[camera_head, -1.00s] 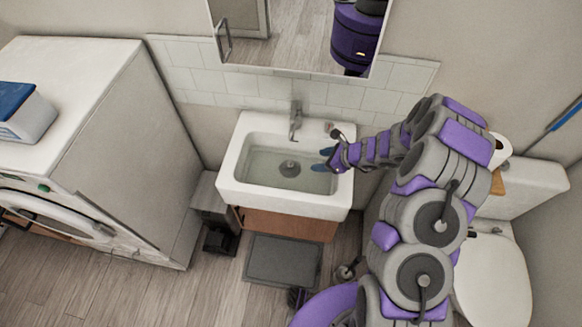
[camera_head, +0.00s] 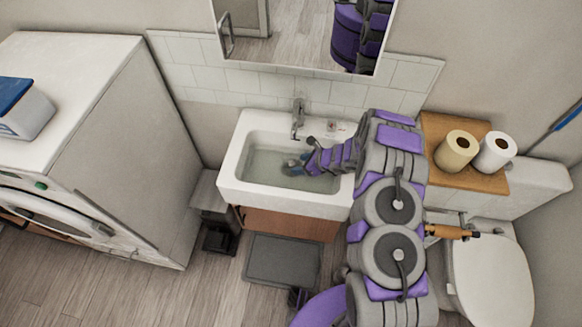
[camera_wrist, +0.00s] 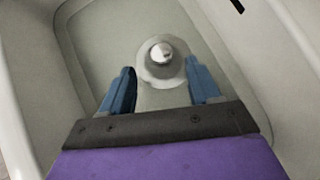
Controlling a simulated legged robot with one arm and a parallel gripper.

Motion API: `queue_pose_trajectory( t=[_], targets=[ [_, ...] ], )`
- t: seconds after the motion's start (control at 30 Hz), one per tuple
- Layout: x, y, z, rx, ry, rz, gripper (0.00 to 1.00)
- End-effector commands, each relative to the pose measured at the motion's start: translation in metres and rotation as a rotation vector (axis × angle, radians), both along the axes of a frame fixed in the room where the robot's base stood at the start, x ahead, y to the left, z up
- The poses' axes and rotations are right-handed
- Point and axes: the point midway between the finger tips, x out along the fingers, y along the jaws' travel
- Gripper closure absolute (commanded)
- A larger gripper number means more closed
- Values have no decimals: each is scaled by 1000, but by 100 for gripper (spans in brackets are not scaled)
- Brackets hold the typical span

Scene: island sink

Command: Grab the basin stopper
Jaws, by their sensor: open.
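The basin stopper (camera_wrist: 162,53) is a small pale knob in the middle of a round grey drain fitting at the bottom of the sink. In the wrist view it lies just beyond my gripper (camera_wrist: 160,88), between the lines of its two blue fingers. The fingers are apart with nothing between them. In the head view my gripper (camera_head: 296,166) is down inside the white sink basin (camera_head: 229,177), over the drain area, and it largely hides the stopper. I cannot tell the exact height of the fingers above the stopper.
A metal faucet (camera_head: 298,118) stands at the sink's back edge, close behind my gripper. The basin walls surround the gripper. A washing machine (camera_head: 110,150) is at left. A toilet (camera_head: 485,270) and a wooden shelf with two paper rolls (camera_head: 456,150) are at right.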

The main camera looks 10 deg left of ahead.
Motion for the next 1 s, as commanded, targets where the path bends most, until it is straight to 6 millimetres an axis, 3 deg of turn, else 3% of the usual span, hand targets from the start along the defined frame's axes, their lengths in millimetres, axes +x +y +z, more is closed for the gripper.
queue_pose_trajectory(
  t=[0.17,0.43,0.7,1.0],
  targets=[
    [3,5,-7,1,0,-1,38],
    [12,33,-33,-2,1,1,38],
    [13,36,-35,0,0,-1,38],
    [14,35,-34,2,-1,-1,66]
  ],
)
